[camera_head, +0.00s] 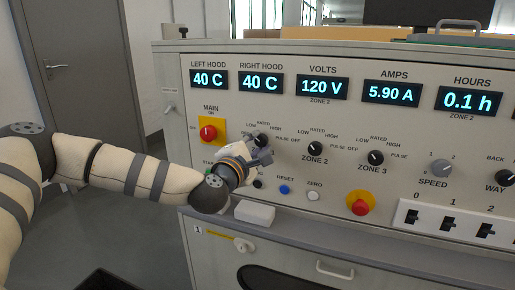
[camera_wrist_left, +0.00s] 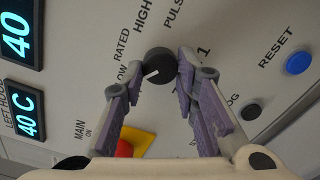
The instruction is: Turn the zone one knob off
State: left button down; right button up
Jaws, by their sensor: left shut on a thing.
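The zone one knob (camera_wrist_left: 157,62) is a round black knob with a white pointer line. It sits between the fingertips of my left gripper (camera_wrist_left: 159,74), which is shut on it. In the wrist view the pointer faces the lower left, toward the LOW mark; the OFF mark cannot be made out there. In the head view the knob (camera_head: 261,139) shows partly above my left gripper (camera_head: 259,152), which covers its lower side and label. My right gripper is in neither view.
The red main switch (camera_head: 208,132) on its yellow plate is just left of my gripper. The zone 2 knob (camera_head: 315,149) and zone 3 knob (camera_head: 375,157) are to the right. The blue reset button (camera_head: 284,189) and a white box (camera_head: 254,212) are below.

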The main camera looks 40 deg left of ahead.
pick_arm(q)
jog(key=n+b, duration=0.1)
jog(key=n, duration=0.2)
jog(key=shift+d+f, duration=0.1)
jog(key=shift+f, duration=0.1)
jog(key=shift+n+b, duration=0.6)
jog(key=shift+n, duration=0.4)
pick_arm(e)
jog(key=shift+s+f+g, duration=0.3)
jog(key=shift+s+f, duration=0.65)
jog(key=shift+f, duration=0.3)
pick_arm(q)
jog(key=shift+r+n, duration=0.15)
jog(key=shift+n, duration=0.15)
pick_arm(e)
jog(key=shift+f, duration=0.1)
pick_arm(q)
jog(key=c, duration=1.2)
grip_release()
jog(key=shift+c, duration=0.2)
jog(key=v, duration=0.7)
jog(key=shift+s, duration=0.25)
